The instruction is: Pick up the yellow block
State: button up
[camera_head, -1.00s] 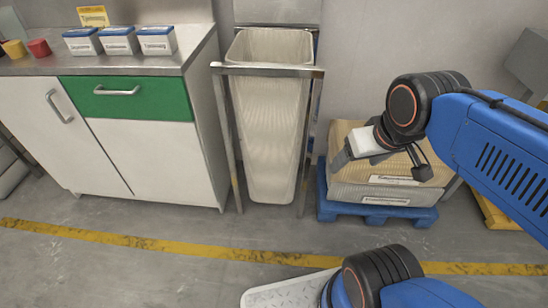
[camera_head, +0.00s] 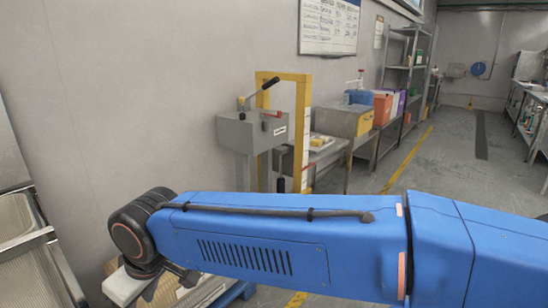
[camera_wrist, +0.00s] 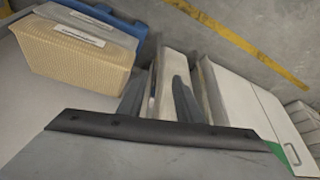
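The yellow block from the counter is not in view in either current picture. A small yellow item (camera_head: 320,140) lies on a low table past the grey machine in the head view; I cannot tell what it is. In the head view my gripper is only partly seen at the lower left, below my blue arm.
A grey machine with a lever (camera_head: 250,132) stands by the wall with a yellow frame (camera_head: 301,130). Colored bins (camera_head: 382,108) and shelves line the wall beyond. The wrist view shows a tan box (camera_wrist: 75,50), the bin and a white cabinet (camera_wrist: 245,98). The aisle floor (camera_head: 450,165) is clear.

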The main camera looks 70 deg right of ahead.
aim_at(317, 143)
jog(key=z, duration=2.45)
jog(key=u, duration=0.25)
jog(key=i+l+u, duration=0.7)
jog(key=i+l, duration=0.2)
jog(key=l, duration=0.15)
jog(key=i+l, duration=0.2)
jog(key=l, duration=0.15)
jog(key=i+l+u, duration=0.1)
jog(key=l, duration=0.25)
jog(key=i+l, duration=0.25)
jog(key=i+l+u, duration=0.1)
jog(key=l, duration=0.35)
jog(key=i+l, duration=0.45)
jog(key=l, duration=0.3)
